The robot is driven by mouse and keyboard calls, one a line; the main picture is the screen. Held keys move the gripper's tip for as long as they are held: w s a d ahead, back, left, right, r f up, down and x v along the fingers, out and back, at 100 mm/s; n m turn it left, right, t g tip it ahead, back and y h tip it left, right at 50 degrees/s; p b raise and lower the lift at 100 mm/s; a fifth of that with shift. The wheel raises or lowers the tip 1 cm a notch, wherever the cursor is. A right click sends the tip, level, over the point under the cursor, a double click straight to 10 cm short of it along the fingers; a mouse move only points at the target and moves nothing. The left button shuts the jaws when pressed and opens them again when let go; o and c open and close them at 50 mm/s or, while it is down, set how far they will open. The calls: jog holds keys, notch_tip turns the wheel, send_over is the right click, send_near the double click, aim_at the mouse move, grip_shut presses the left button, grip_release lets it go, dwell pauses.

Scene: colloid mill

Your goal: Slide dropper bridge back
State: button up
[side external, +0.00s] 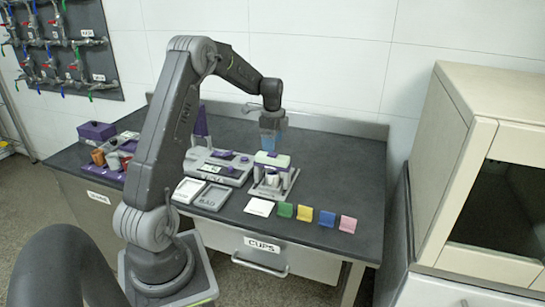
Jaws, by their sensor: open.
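What appears to be the dropper bridge (272,160) is a pale block with a purple and green top, set over a grey base with upright rails, right of the middle of the bench. A small light cup-like part (271,179) sits under its front. My gripper (270,149) points down directly above the bridge, with its fingertips close to the top. It is open. I cannot tell whether the fingers touch the bridge. The far side of the bridge is hidden.
A grey machine with purple parts (218,166) stands just left of the bridge. Two shallow trays (200,192) lie before it. A white card (259,207) and green, yellow, blue and pink pieces (327,219) line the front. The right bench top (345,180) is clear beside a beige cabinet (470,170).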

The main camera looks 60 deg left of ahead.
aim_at(272, 156)
notch_tip(272, 156, down, 6)
dwell(0.4)
